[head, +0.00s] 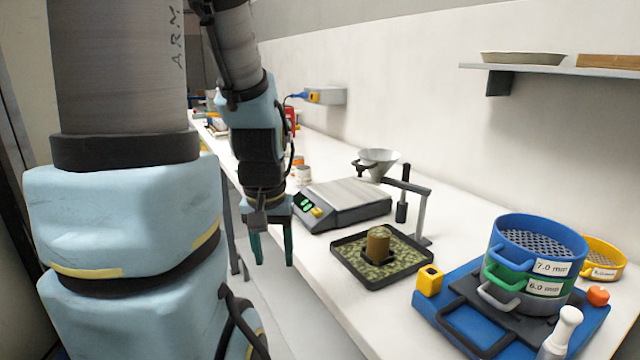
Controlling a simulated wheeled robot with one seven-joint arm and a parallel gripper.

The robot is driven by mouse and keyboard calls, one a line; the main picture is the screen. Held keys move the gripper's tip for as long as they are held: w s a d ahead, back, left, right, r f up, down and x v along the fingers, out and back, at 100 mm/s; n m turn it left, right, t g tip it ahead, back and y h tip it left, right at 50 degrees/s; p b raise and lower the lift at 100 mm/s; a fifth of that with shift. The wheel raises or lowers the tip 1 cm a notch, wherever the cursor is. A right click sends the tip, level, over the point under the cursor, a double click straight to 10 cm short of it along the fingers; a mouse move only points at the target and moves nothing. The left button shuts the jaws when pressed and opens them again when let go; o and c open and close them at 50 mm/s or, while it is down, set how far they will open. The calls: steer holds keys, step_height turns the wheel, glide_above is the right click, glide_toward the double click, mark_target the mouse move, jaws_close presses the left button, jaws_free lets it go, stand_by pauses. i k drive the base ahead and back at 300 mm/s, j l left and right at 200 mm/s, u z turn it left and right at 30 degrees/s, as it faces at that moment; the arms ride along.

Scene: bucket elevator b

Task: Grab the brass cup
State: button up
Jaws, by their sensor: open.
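The brass cup (378,244) stands upright in a black tray (343,246) on the white bench, among greenish granules. A funnel on a stand is behind it. My gripper (273,255) points down, with its two green fingers spread and nothing between them. It is to the left of the tray, by the bench's front edge, apart from the cup.
A scale (345,203) lies behind the tray, and a metal funnel (378,160) on a stand (422,215) rises close to it. Stacked sieves (535,262) sit on a blue base (590,325) at right. A wall shelf (560,70) overhangs the far right.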

mark_target(378, 245)
steer(key=i+j, duration=0.35)
steer(key=j, duration=0.15)
steer(key=i+j, duration=0.35)
steer(key=j, duration=0.15)
steer(key=i+j+z, duration=0.1)
steer(key=z, duration=0.35)
steer(key=i+j+z, duration=0.1)
steer(key=z, duration=0.3)
steer(key=j+z, duration=0.3)
steer(key=z, duration=0.15)
steer(key=i+j+z, duration=0.1)
steer(key=j+z, duration=0.15)
steer(key=z, duration=0.2)
steer(key=i+j, duration=0.3)
steer(key=j, duration=0.1)
